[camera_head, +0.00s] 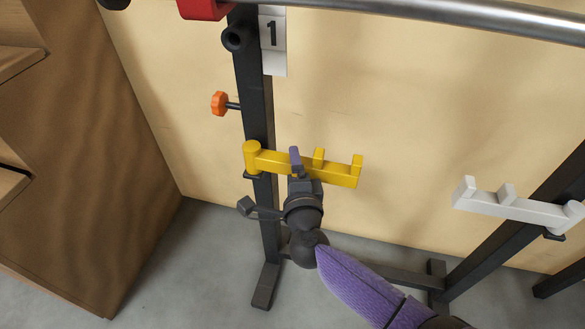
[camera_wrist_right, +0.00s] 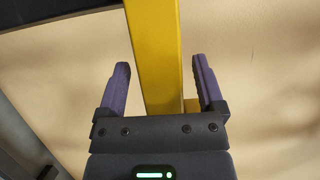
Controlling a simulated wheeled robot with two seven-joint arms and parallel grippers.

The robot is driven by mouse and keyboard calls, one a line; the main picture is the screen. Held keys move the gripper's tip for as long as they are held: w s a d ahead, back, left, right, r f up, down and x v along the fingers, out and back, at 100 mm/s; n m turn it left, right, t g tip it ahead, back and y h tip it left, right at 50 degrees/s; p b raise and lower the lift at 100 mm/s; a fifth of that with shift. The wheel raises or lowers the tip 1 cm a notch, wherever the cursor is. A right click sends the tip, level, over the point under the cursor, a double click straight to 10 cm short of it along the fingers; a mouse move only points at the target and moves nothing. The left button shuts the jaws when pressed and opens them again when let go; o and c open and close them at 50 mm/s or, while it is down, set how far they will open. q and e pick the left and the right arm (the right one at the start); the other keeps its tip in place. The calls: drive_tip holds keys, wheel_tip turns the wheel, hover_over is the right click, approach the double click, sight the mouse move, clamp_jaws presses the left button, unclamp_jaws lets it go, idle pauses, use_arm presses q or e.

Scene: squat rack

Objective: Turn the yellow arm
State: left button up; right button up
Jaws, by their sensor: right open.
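The yellow arm (camera_head: 335,174) is joined by a round hub at its left end to the dark upright post (camera_head: 256,120) of the rack. It points to the right and has raised prongs near its free end. My right gripper (camera_head: 297,160) is at the middle of the yellow arm. In the right wrist view the yellow arm (camera_wrist_right: 153,60) passes between the two purple fingers of my right gripper (camera_wrist_right: 160,88), with a gap on each side. The gripper is open. My left gripper is in neither view.
A white arm (camera_head: 510,207) sits on another post at the right. A metal bar (camera_head: 430,14) crosses the top. An orange knob (camera_head: 219,103) sticks out left of the post. A brown wooden shelf unit (camera_head: 90,150) stands at the left. A pale wall is behind.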

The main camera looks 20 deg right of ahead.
drive_tip(key=shift+w+d, duration=0.1)
drive_tip(key=shift+w, duration=0.3)
clamp_jaws()
